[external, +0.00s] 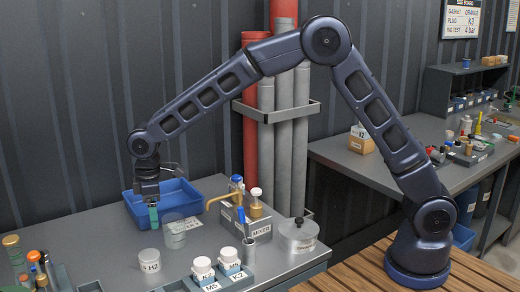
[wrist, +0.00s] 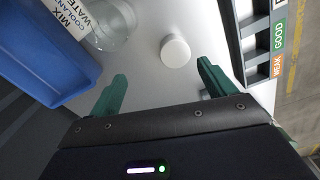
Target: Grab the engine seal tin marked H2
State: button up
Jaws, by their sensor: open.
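The white tin marked H2 (external: 149,262) stands upright on the grey bench in the external view, in front of a clear jar. In the wrist view a plain round white lid (wrist: 175,51) appears to be the same tin from above; its label does not show there. My gripper (external: 153,218) hangs pointing down above the bench, behind the tin and near the blue tray. In the wrist view my gripper (wrist: 162,70) has its two green fingers wide apart with nothing between them. The lid lies ahead of the fingertips, nearer the right finger.
The clear jar (external: 174,233) stands close beside my gripper; the blue tray (external: 185,195) is behind it. A box labelled MIXES (external: 257,230) and a lidded metal pot (external: 298,236) stand further right.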

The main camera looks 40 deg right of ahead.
aim_at(149, 255)
jog(key=shift+n, duration=0.3)
jog(key=a+f, duration=0.1)
jog(key=f, duration=0.3)
jog(key=s+a+f, duration=0.1)
jog(key=f, duration=0.4)
jog(key=a+f, duration=0.1)
jog(key=f, duration=0.3)
jog(key=shift+s+a+f, duration=0.25)
jog(key=shift+f, duration=0.05)
jog(key=c, duration=1.1)
